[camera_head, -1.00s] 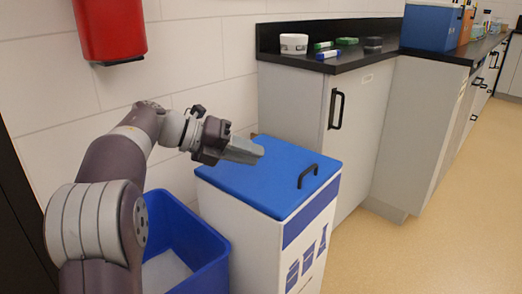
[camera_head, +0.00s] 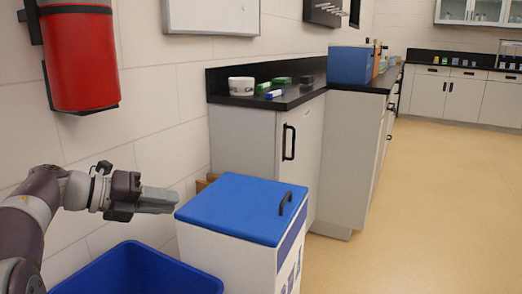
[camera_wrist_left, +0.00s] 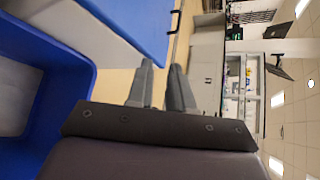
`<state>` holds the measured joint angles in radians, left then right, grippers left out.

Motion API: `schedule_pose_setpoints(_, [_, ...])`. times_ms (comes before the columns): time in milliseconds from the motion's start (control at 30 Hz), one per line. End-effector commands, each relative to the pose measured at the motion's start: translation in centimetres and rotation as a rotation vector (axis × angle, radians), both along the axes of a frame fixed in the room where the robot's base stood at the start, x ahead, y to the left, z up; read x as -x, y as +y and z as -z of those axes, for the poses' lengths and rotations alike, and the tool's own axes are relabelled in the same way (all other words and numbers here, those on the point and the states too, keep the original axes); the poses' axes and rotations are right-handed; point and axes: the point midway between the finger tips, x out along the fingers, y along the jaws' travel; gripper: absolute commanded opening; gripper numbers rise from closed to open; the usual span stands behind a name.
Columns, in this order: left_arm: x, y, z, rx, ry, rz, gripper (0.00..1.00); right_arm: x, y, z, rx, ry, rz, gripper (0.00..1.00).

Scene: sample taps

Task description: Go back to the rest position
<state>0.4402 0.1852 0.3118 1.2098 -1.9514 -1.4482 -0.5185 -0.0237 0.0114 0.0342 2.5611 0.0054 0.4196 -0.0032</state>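My left gripper (camera_head: 158,200) is at the left in the head view. Its grey fingers point right, beside the blue lid of the white bin. In the left wrist view the two fingers of my left gripper (camera_wrist_left: 162,80) stand apart with a gap between them and nothing held. My right gripper is in neither view.
A white bin with a closed blue lid (camera_head: 237,207) and black handle stands close to the left gripper. An open blue tub (camera_head: 150,270) is below the arm. A red wall unit (camera_head: 80,62) hangs above. A black counter (camera_head: 245,98) holds several small items. Floor at right is clear.

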Motion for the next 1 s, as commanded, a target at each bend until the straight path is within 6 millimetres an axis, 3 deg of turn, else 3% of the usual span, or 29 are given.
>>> schedule_pose_setpoints(33, [-0.6,-0.7,-1.1,0.047,0.000,-0.037,0.21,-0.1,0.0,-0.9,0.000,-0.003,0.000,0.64])
schedule_pose_setpoints(200, [-3.4,-1.7,-3.3,0.247,0.027,-0.236,0.21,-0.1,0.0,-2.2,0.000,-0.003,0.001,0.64])
schedule_pose_setpoints(367, [-5.9,-1.5,-4.4,0.488,0.129,-0.511,0.21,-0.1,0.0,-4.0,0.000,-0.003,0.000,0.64])
schedule_pose_setpoints(467, [-6.7,-0.4,-3.3,0.659,0.259,-0.746,0.21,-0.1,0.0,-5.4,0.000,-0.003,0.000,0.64])
schedule_pose_setpoints(567, [-5.8,1.1,-0.1,0.828,0.460,-1.051,0.21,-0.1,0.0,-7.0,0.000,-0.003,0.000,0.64])
schedule_pose_setpoints(667, [-1.9,2.2,5.5,0.952,0.719,-1.399,0.21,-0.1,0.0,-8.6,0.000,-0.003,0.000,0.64])
schedule_pose_setpoints(800, [7.1,1.8,12.7,1.005,1.066,-1.849,0.21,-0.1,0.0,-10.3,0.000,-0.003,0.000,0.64])
schedule_pose_setpoints(900, [13.9,0.6,15.9,0.975,1.270,-2.112,0.21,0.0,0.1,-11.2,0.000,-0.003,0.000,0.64])
schedule_pose_setpoints(1000, [20.4,-1.0,17.5,0.916,1.441,-2.338,0.21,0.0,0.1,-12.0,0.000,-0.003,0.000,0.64])
